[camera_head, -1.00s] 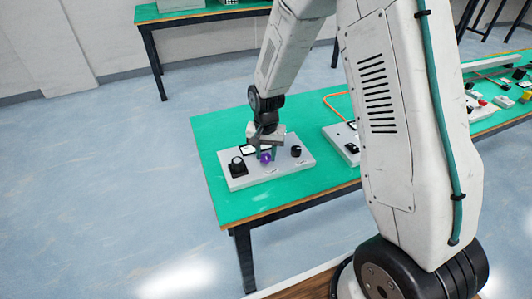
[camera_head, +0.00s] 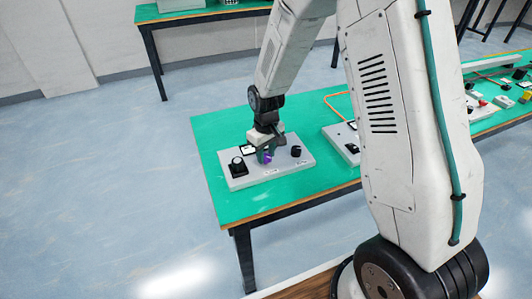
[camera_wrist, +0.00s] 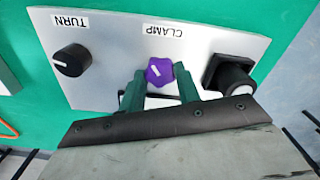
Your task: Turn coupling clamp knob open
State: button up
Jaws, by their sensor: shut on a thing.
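The purple star-shaped clamp knob (camera_wrist: 159,71) sits on a grey panel (camera_wrist: 105,35), below the label CLAMP. In the head view the purple knob (camera_head: 267,158) shows at the front of my gripper (camera_head: 264,154). In the wrist view my gripper (camera_wrist: 161,82) has one green finger on each side of the knob and is shut on it. The white mark on the knob points up and slightly left in the wrist view. The knob's lower side is partly hidden between the fingers.
A black TURN knob (camera_wrist: 72,60) is on the panel left of the clamp knob in the wrist view. A black square-based knob (camera_wrist: 229,75) is close on the right. A second panel (camera_head: 340,140) stands farther right on the green table (camera_head: 210,140).

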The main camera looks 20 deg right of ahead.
aim_at(266, 156)
jog(key=shift+n, duration=0.6)
jog(key=o, duration=1)
jog(key=shift+c, duration=0.2)
notch_tip(266, 156, up, 8)
jog(key=shift+f, duration=0.1)
